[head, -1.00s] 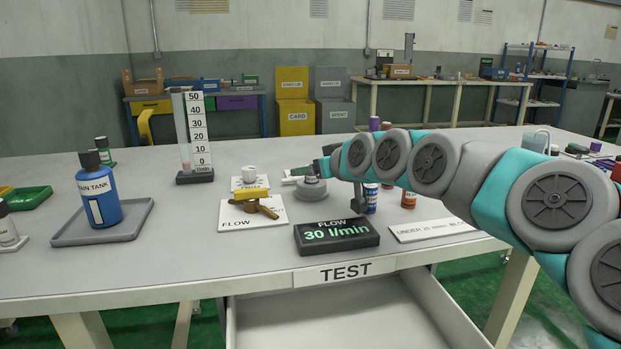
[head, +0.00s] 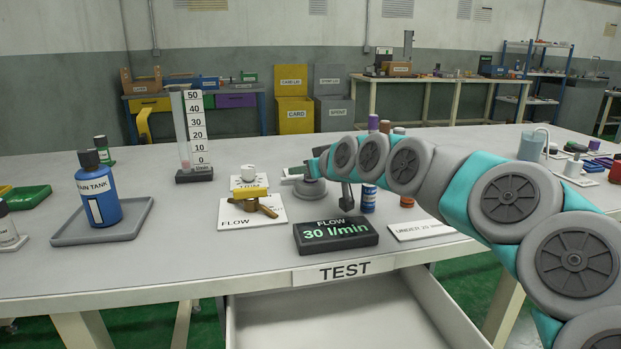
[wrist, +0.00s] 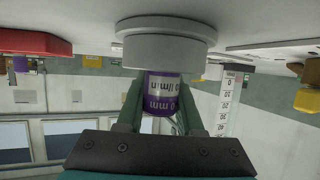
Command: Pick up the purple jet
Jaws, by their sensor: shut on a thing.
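The purple jet (wrist: 161,98) shows in the wrist view, a small purple cylinder with a white printed label that appears upside down. My gripper (wrist: 160,88) is shut on it, with a green finger on each side. A pale grey round piece (wrist: 166,44) with a wider rim adjoins the jet's end; I cannot tell whether the jet is seated in it or just touching it. In the head view my gripper (head: 303,171) is low over the table, at a grey round piece (head: 310,189). The jet itself cannot be made out there.
The flow display (head: 336,234) stands just in front of my gripper. A FLOW plate with a yellow and brown valve (head: 255,205) is to the left, the scale column (head: 193,135) behind it. A blue bottle (head: 368,199) stands right, under my arm. The drawer below (head: 330,320) is open.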

